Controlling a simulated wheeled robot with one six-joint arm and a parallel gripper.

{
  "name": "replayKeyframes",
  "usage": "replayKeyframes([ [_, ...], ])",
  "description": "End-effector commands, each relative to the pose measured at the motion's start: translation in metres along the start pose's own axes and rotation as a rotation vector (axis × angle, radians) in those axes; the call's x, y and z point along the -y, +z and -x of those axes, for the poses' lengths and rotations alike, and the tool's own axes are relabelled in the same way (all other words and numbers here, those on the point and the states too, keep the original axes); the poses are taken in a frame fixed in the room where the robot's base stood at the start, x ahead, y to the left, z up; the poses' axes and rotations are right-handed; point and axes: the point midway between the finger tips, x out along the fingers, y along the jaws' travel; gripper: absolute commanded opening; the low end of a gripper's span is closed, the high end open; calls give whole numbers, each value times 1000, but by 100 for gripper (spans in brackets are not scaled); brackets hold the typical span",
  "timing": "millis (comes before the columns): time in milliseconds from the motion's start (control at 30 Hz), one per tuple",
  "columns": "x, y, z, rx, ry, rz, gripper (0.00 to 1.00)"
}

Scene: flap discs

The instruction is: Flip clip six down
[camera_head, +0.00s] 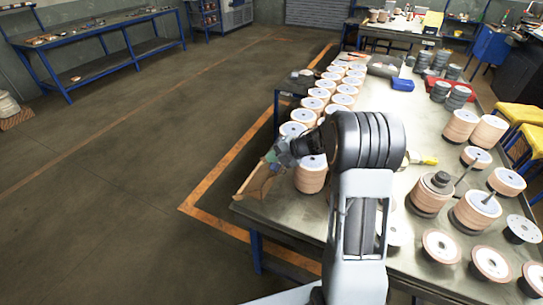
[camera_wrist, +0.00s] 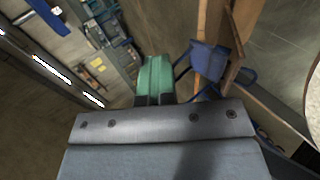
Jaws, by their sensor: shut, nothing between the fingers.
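My gripper (camera_head: 272,157) hangs at the left edge of the workbench, above a brown board. In the wrist view its green fingers (camera_wrist: 155,78) are together with nothing between them. I cannot pick out any clip, or a sixth one, in either view. The flap discs stand in stacks on the workbench: pinkish stacks (camera_head: 310,178) with pale tops run in rows along its left side, and more (camera_head: 432,195) stand on the right. My arm hides part of the bench's middle.
The workbench (camera_head: 290,222) has a brown board (camera_head: 258,182) at its near left corner. A blue bin (camera_head: 402,84) and a red tray (camera_head: 462,90) lie farther back. Yellow stools (camera_head: 520,112) stand on the right. The floor (camera_head: 130,180) to the left is clear.

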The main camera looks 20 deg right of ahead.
Motion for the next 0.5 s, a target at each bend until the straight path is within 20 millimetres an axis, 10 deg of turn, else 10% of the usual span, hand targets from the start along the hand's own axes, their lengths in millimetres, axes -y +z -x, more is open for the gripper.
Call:
replayKeyframes([
  [500,14,-1,3,-2,-10,-8,0],
])
